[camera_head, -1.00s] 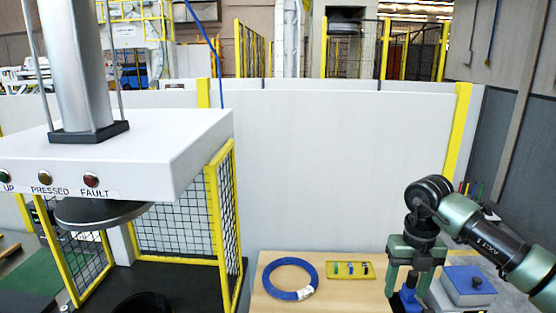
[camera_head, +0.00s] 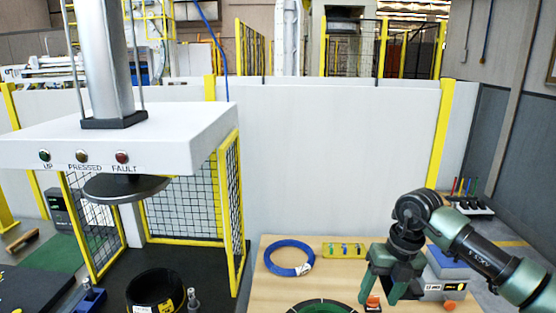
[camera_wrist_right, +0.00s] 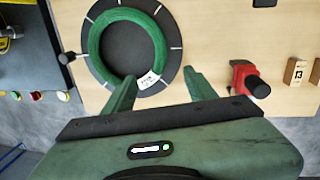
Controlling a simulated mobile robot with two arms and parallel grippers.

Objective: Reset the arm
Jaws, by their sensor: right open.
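My right gripper (camera_head: 390,299) is over the right part of the wooden table, pointing down. It also shows in the right wrist view (camera_wrist_right: 158,92), where its two green fingers are apart with nothing between them. Beyond the fingers a green coil (camera_wrist_right: 93,45) lies on a dark round disc with white tick marks (camera_wrist_right: 127,45). The coil has a white label. In the head view only the top of this green coil (camera_head: 320,308) shows at the bottom edge. My left gripper is not in view.
A blue coil (camera_head: 289,257) and a yellow tray with small items (camera_head: 344,250) lie at the table's back. A grey box with a blue top (camera_head: 447,268) stands right of the gripper. A red-and-black object (camera_wrist_right: 245,78) is beside the disc. A press (camera_head: 125,150) stands left.

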